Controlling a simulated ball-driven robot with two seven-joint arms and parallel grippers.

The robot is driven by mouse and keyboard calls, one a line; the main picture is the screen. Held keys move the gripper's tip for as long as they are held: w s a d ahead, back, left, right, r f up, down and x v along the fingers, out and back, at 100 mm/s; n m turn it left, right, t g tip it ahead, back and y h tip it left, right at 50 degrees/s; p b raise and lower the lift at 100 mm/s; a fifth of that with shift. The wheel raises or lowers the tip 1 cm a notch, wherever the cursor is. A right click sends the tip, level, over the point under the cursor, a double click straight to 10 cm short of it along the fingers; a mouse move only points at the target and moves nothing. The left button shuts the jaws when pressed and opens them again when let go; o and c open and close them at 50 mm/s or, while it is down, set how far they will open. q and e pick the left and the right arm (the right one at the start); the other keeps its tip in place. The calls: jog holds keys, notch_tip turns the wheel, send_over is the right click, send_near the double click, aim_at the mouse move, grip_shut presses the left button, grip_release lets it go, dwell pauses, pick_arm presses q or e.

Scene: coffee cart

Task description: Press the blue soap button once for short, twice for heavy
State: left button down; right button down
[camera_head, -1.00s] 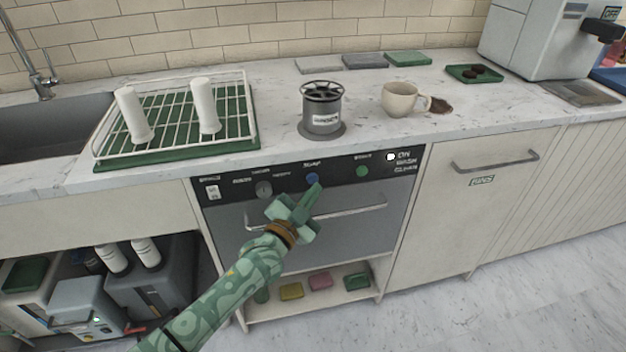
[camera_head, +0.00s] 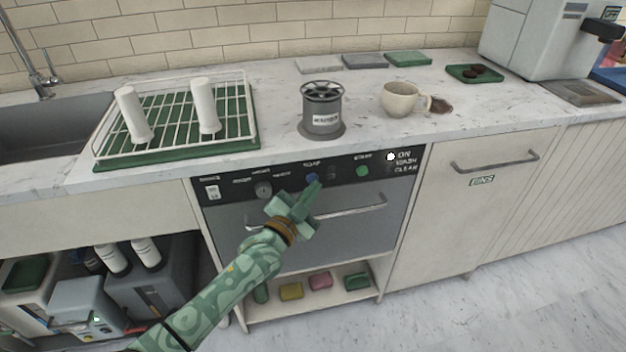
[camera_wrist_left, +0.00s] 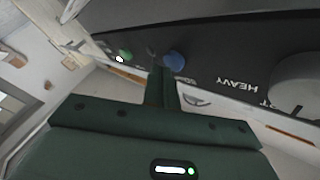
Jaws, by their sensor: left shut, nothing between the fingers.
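The blue soap button (camera_head: 312,178) sits on the black control panel of the dishwasher, under the SOAP label. In the left wrist view the blue button (camera_wrist_left: 174,61) stands just beyond my fingertips. My left gripper (camera_head: 313,189) is shut and empty, with its tips at or just below the button. I cannot tell whether they touch it. The grey dial (camera_head: 264,190) is left of the button, and it shows large in the left wrist view (camera_wrist_left: 300,85) beside the word HEAVY. The green start button (camera_head: 362,171) is to the right. My right gripper is not in view.
The dishwasher handle (camera_head: 350,211) runs just below the panel, close to my gripper. A grey canister (camera_head: 322,110), a beige mug (camera_head: 399,98) and a dish rack (camera_head: 178,115) stand on the counter above. A white lamp (camera_head: 390,157) is lit on the panel.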

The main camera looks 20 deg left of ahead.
pick_arm(q)
jog(key=shift+w+a, duration=0.25)
jog(key=shift+w, duration=0.15)
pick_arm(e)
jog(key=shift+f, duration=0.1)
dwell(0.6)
pick_arm(q)
jog(key=shift+s, duration=0.1)
jog(key=shift+s+d+p, duration=0.45)
jog(key=shift+s+d, duration=0.05)
jog(key=shift+s, duration=0.2)
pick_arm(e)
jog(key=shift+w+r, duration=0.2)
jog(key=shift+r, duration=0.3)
